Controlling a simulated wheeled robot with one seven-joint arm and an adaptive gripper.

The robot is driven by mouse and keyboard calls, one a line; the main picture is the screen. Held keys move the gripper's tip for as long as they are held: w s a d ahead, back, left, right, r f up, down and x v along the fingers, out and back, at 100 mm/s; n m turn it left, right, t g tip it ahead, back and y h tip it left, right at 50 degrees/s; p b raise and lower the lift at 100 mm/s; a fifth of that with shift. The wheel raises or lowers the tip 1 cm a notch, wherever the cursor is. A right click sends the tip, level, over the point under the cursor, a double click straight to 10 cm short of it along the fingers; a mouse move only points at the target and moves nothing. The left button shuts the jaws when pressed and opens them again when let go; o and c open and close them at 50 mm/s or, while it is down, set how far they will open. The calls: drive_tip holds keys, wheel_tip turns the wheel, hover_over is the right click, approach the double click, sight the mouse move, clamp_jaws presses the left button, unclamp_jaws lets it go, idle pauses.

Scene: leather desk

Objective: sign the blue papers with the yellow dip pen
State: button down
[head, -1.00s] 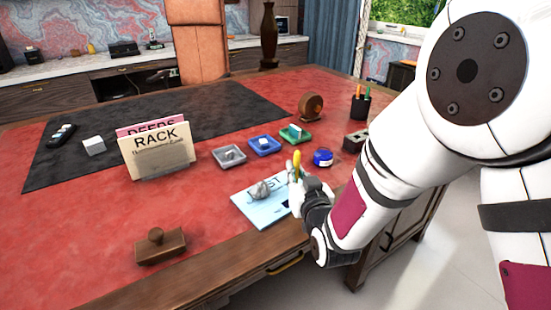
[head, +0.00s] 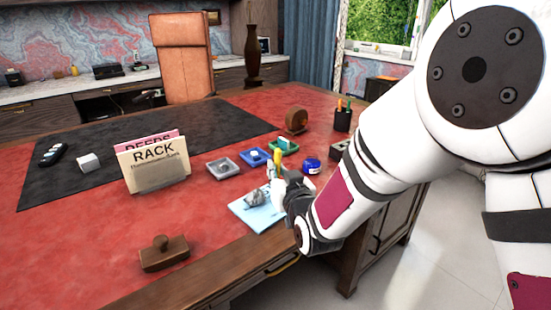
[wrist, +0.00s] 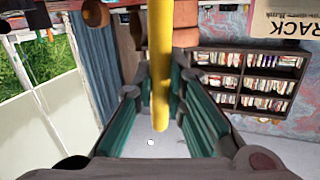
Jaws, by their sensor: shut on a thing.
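The yellow dip pen (head: 277,158) stands roughly upright in my gripper (head: 283,185), above the papers in the head view. In the wrist view the yellow pen (wrist: 160,70) runs down between the green-lined fingers of my gripper (wrist: 152,125), which is shut on it. The pen's tip is hidden. The light blue papers (head: 262,216) lie near the desk's front edge, with a grey lumpy object (head: 256,198) on top. My gripper and arm cover their right part. I cannot tell whether the pen touches the paper.
A blue ink pot (head: 311,166) stands right of my gripper. Grey (head: 222,168), blue (head: 255,158) and green (head: 285,147) trays lie behind it. A rack of folders (head: 153,165) and a wooden blotter (head: 164,254) stand left. The red desk top between them is clear.

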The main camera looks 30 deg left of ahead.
sight(278, 158)
drive_tip(key=shift+r+p, duration=0.5)
drive_tip(key=shift+r, duration=1.35)
